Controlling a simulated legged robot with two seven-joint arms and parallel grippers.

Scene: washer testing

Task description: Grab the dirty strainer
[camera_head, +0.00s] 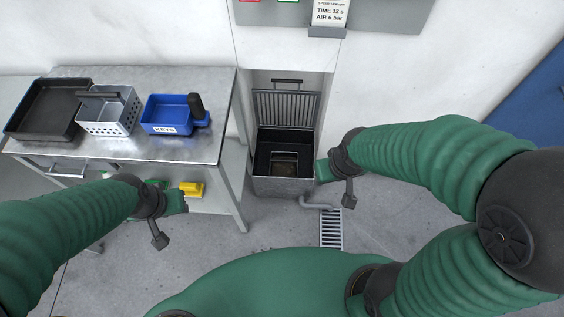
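An open dark box-shaped basin (262,155) with a metal front stands in a wall recess at the centre. A small dark frame with a brownish inside (284,165) sits low in it; it may be the dirty strainer, but it is too small to be sure. A light grey perforated basket (110,124) with a dark handle stands on the metal table. My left gripper (178,198) is in front of the table, below its top. My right gripper (322,171) is just right of the basin. Both seem empty; their finger gaps are unclear.
The metal table (190,85) also carries a black tray (45,108) and a blue tray marked KEYS (165,112) with a black handle. A yellow item (192,189) lies on the lower shelf. A barred lid (286,108) stands raised behind the basin. A floor drain (331,230) lies in front.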

